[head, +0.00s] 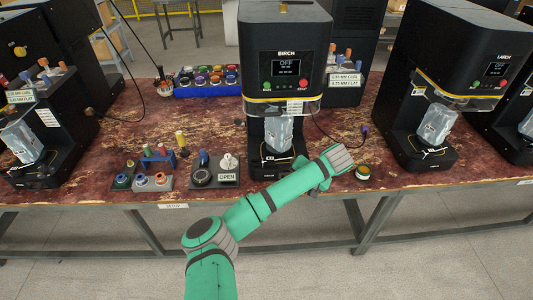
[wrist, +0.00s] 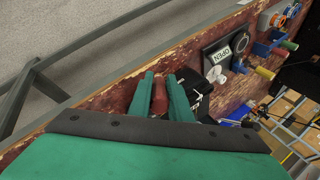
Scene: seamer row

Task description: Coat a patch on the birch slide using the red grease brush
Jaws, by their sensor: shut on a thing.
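The black BIRCH machine (head: 288,40) stands in the middle of the bench in the head view, its screen reading OFF. A clear-wrapped item (head: 278,133) stands on its low front base (head: 270,172); I cannot make out the slide apart from this base. My green gripper (wrist: 160,78) is shut on the red grease brush (wrist: 158,97), whose red part shows between the two fingers in the wrist view. The brush tip is hidden. In the head view my wrist is just right of the BIRCH base, and the fingers and brush are hidden behind it.
A small round tin (head: 362,172) sits right of my wrist near the bench edge. An OPEN plate (head: 228,177) and a rack of small coloured items (head: 150,182) lie to the left. The LARCH machine (head: 440,60) stands right. A blue tray (head: 208,90) of coloured pots is behind.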

